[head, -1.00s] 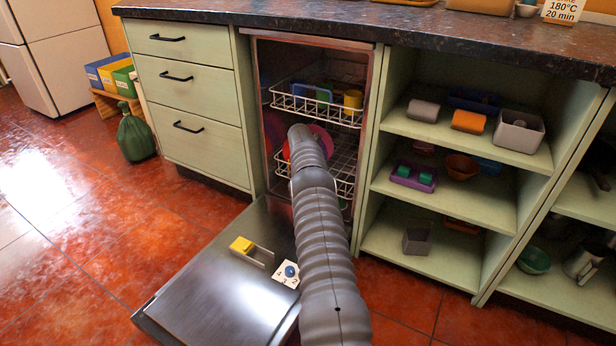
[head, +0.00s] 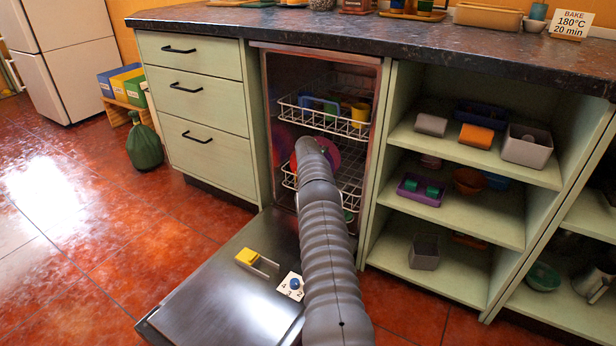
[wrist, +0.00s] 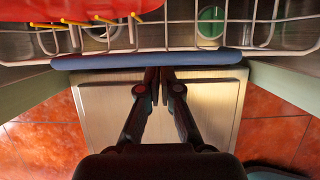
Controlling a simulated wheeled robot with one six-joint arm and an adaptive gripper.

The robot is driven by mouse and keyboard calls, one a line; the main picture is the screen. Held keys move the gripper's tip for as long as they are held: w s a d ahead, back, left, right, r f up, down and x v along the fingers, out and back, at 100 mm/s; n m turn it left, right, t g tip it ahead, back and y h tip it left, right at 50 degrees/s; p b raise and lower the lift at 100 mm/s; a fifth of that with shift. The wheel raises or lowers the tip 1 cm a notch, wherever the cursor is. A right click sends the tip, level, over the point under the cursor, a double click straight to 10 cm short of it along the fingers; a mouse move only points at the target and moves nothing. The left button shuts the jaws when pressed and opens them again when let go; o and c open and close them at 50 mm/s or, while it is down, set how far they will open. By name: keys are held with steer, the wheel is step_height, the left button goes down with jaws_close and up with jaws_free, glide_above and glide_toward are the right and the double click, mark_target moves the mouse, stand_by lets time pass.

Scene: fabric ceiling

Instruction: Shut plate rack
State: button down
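The plate rack (head: 354,193) is the white wire lower rack inside the open dishwasher, partly hidden behind my arm in the head view. Reddish plates (head: 326,160) stand in it. In the wrist view its wires (wrist: 225,28) run across the top, with a blue bar (wrist: 215,61) along its front. My gripper (wrist: 160,74) has its fingertips close together at the lower edge of this bar, with nothing visible between them. I cannot tell whether they touch it. The head view hides the gripper behind the arm.
The dishwasher door (head: 215,285) lies folded down. A yellow block (head: 248,257) and a numbered dial (head: 291,286) are on it. The upper rack (head: 320,119) holds cups and dishes. Open shelves (head: 455,215) stand at the right, drawers (head: 205,105) at the left.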

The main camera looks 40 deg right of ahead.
steer(key=s+a+r+p, duration=0.1)
steer(key=s+a+r, duration=0.2)
steer(key=a+r, duration=0.4)
step_height(320, 180, up, 2)
steer(key=shift+r+p, duration=0.2)
steer(key=shift+p, duration=0.1)
